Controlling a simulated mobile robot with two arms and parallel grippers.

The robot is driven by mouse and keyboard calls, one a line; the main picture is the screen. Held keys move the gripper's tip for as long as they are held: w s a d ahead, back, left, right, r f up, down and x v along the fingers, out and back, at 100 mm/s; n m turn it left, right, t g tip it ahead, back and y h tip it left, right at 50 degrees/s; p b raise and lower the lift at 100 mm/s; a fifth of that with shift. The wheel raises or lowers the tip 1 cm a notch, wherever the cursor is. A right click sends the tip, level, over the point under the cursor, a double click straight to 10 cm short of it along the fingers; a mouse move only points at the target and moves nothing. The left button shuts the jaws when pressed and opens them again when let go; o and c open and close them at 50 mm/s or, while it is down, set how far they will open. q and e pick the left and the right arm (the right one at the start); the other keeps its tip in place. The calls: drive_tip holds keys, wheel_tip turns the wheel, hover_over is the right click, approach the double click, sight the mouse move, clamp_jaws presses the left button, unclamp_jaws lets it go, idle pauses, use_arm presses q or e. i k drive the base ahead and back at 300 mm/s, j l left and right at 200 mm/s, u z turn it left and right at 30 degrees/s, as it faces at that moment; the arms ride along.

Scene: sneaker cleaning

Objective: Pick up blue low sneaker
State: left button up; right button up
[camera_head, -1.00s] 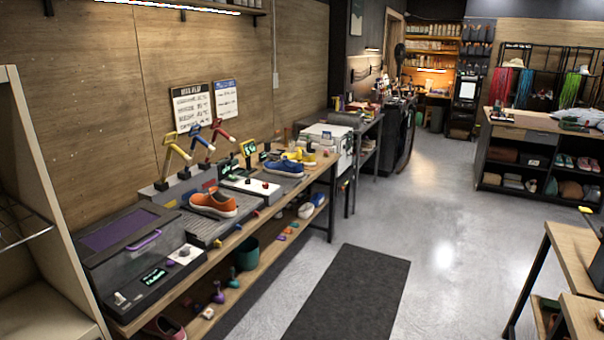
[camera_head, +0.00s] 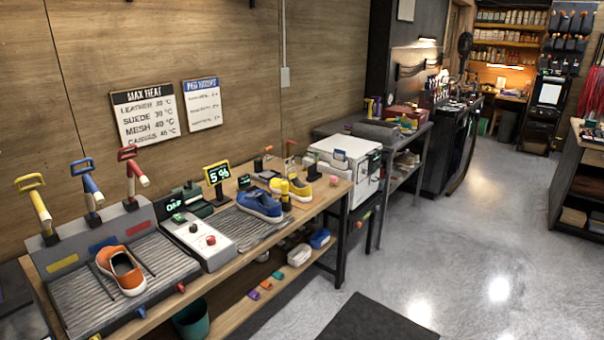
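The blue low sneaker (camera_head: 260,205) sits on a grey ribbed tray (camera_head: 246,233) on the wooden workbench, near the middle of the view. It has a pale sole and stands upright. A yellow shoe (camera_head: 297,189) is just behind it to the right. Neither of my grippers is in view.
An orange shoe (camera_head: 121,270) sits on another ribbed tray to the left. A white machine (camera_head: 343,165) stands right of the bench. A dark mat (camera_head: 366,322) lies on open floor.

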sight(259, 205)
drive_tip(key=i+l, duration=0.25)
drive_tip(key=i, duration=0.25)
drive_tip(key=i+l+u, duration=0.1)
drive_tip(key=i, duration=0.4)
drive_tip(key=i+l+u, duration=0.1)
drive_tip(key=i+l, duration=0.25)
drive_tip(key=i, duration=0.15)
